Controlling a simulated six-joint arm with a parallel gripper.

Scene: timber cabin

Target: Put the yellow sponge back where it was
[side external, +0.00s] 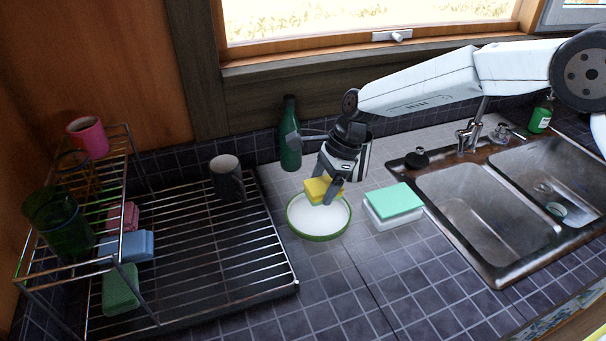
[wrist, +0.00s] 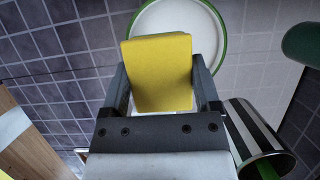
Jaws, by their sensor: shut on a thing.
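The yellow sponge (side external: 320,190) is between the fingers of my gripper (side external: 329,188), which is shut on it. In the wrist view the sponge (wrist: 160,72) fills the gap between both fingers of my gripper (wrist: 164,85). A white round dish with a green rim (side external: 318,236) is on the tiled counter just below the sponge in the side view. In the wrist view the dish (wrist: 205,40) shows partly behind the sponge. I cannot tell whether the sponge touches the dish.
A mint-green sponge (side external: 394,200) lies on a white holder right of the dish. A green bottle (side external: 290,135) and a striped cup (wrist: 252,128) stand close to my gripper. The drying rack (side external: 200,245) with a dark mug (side external: 228,180) is left; the sink (side external: 485,215) is right.

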